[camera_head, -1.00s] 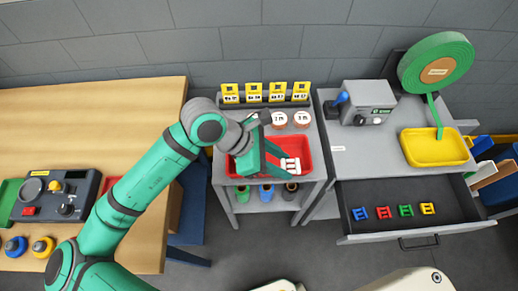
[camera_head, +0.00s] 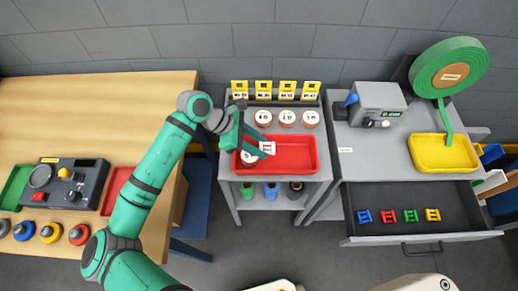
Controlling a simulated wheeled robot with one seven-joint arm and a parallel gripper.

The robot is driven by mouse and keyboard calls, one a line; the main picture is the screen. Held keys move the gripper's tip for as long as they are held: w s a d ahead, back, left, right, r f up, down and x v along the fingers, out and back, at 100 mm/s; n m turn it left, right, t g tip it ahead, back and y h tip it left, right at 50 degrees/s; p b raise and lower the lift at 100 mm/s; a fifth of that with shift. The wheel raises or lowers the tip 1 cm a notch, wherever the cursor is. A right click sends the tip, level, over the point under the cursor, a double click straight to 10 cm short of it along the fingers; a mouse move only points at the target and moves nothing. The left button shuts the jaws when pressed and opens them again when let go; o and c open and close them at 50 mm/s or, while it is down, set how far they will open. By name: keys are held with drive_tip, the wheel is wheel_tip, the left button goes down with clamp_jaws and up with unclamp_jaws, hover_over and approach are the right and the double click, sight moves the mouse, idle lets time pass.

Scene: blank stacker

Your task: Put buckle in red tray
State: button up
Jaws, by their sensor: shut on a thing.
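A red tray (camera_head: 298,167) lies on the grey stand in the middle. My gripper (camera_head: 266,148) is over the left part of this tray, with its fingers shut on a small white buckle (camera_head: 269,147). I cannot tell whether the buckle touches the tray floor. A small round whitish thing (camera_head: 249,158) shows at the tray's left end, partly behind my gripper; I cannot tell what it is. Blue (camera_head: 365,216), red (camera_head: 388,216), green (camera_head: 411,215) and yellow (camera_head: 433,214) buckles lie in a row in the open drawer (camera_head: 470,217).
Three labelled round discs (camera_head: 287,118) and yellow cards (camera_head: 263,90) stand behind the tray. A grey device (camera_head: 376,103), green reel (camera_head: 448,68) and yellow tray (camera_head: 444,153) are at the right. A control box (camera_head: 65,183) stands on the wooden table, between green and red trays (camera_head: 114,190).

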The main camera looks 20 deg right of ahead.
drive_tip(key=shift+f, duration=1.4)
drive_tip(key=shift+a+f, duration=0.15)
drive_tip(key=shift+a, duration=0.05)
drive_tip(key=o, duration=1.1)
drive_tip(key=shift+s+d, duration=0.15)
drive_tip(key=shift+d, duration=0.2)
drive_tip(key=v, duration=1.2)
drive_tip(key=shift+a, duration=0.15)
drive_tip(key=shift+a, duration=0.1)
